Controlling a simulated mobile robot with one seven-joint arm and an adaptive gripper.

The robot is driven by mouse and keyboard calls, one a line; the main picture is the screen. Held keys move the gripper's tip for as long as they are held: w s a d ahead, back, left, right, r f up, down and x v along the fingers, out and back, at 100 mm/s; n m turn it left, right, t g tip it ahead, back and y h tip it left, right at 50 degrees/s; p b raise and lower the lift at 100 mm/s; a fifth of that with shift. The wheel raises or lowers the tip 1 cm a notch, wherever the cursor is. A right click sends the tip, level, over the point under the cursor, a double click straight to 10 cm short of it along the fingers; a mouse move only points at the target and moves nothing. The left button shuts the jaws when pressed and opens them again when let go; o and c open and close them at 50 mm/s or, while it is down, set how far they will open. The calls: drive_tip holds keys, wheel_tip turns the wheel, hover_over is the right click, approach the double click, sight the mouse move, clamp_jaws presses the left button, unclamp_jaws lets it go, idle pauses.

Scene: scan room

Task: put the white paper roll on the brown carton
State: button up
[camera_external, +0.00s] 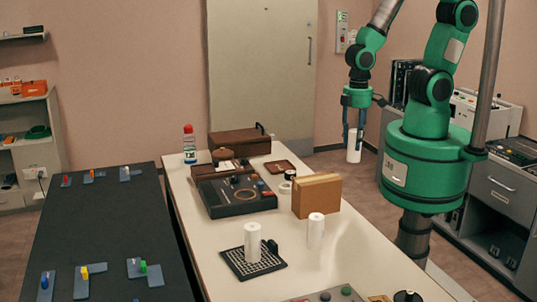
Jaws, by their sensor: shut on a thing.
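My gripper (354,132) is shut on a white paper roll (354,155) and holds it upright in the air. The held roll shows behind and to the right of the brown carton in the picture, well above the table. The brown carton (313,198) stands on the white table (350,262), and its narrow top face looks bare. Two more white rolls stand upright: one (316,231) just in front of the carton, and one (252,243) on a dark grid mat (240,263).
A dark control panel (232,206) and a brown case (240,145) lie behind and left of the carton. A bottle with a red cap (189,145) stands at the table's far left. A dark table (105,225) with coloured pieces is at left. The table right of the carton is clear.

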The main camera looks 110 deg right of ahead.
drive_tip(key=w+f, duration=0.1)
drive_tip(key=w, duration=1.2)
drive_tip(key=shift+w+d, duration=0.2)
drive_tip(key=shift+d, duration=0.25)
drive_tip(key=shift+f, duration=0.1)
drive_tip(key=shift+f, duration=0.1)
drive_tip(key=shift+f, duration=1.65)
drive_tip(key=shift+f+b, duration=0.2)
drive_tip(key=shift+b, duration=0.1)
drive_tip(key=o, duration=1.2)
drive_tip(key=shift+r, duration=0.15)
wheel_tip(320, 180, up, 12)
drive_tip(key=shift+r+p, duration=0.1)
drive_tip(key=shift+p, duration=0.4)
